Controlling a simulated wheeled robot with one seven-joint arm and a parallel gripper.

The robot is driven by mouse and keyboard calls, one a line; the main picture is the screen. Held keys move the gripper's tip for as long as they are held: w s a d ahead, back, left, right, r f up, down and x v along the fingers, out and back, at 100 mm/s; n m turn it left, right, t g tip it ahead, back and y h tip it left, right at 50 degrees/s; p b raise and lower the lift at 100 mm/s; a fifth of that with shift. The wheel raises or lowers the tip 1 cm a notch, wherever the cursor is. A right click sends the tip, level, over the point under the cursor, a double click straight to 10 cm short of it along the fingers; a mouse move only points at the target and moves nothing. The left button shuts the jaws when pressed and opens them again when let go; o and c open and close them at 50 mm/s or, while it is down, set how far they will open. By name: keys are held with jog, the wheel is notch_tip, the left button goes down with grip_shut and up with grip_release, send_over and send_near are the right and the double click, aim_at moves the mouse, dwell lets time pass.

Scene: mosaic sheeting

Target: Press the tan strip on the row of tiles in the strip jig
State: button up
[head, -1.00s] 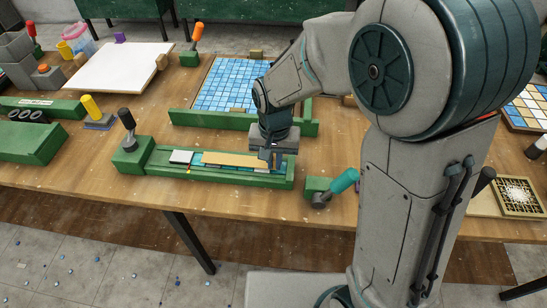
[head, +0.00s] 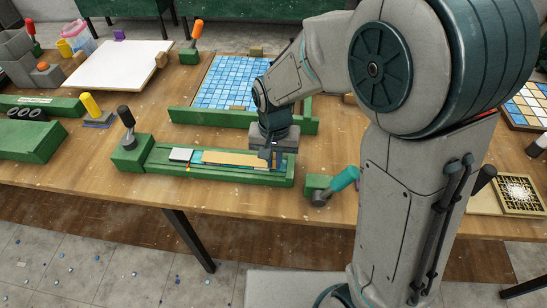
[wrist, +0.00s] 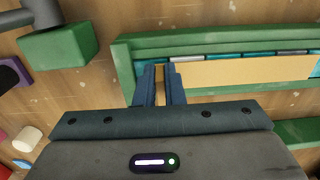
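The tan strip (head: 232,158) lies flat along the row of tiles in the green strip jig (head: 222,176). In the wrist view the strip (wrist: 245,71) covers most of the row, and blue and grey tile edges (wrist: 236,55) show along one long side. My gripper (head: 272,158) is low over the jig at the strip's right end, pointing down. In the wrist view its two blue fingers (wrist: 160,72) are close together at that end, with a narrow tan gap between them. Whether they grip or touch anything is hidden.
A grey-white block (head: 181,155) sits in the jig left of the strip. A black-handled clamp (head: 127,125) stands at the jig's left end; a teal-handled one (head: 343,181) stands to its right. A blue tile sheet (head: 227,84) lies behind.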

jog(key=o, duration=0.4)
notch_tip(320, 180, up, 14)
jog(key=shift+f, duration=0.1)
dwell(0.3)
dwell(0.4)
